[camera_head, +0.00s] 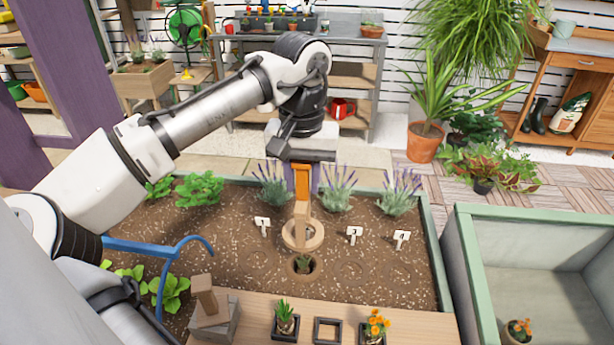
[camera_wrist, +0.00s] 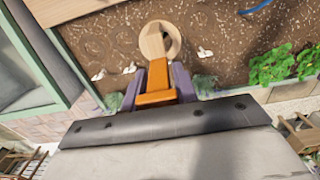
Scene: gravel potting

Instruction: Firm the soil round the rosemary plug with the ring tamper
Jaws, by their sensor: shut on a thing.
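My gripper (camera_head: 302,185) is shut on the orange grip of the ring tamper (camera_head: 303,237), a pale wooden ring on an upright wooden handle. In the wrist view, my gripper (camera_wrist: 157,88) has the orange grip between its purple fingers, and the tamper's ring (camera_wrist: 173,38) shows beyond. The rosemary plug (camera_head: 304,264) is a small green plant in a round hole in the brown soil (camera_head: 235,245). The ring is just beyond the plug in the head view, not around it. Its exact height above the soil is unclear. The plug is not clearly visible in the wrist view.
White markers 1 (camera_head: 262,222), 3 (camera_head: 354,233) and 4 (camera_head: 401,236) stand in the bed. Lavender (camera_head: 399,194) lines the back. A wooden-handled block (camera_head: 207,305) and several small pots sit on the front board (camera_head: 415,325). A green-rimmed crate (camera_head: 462,245) stands right.

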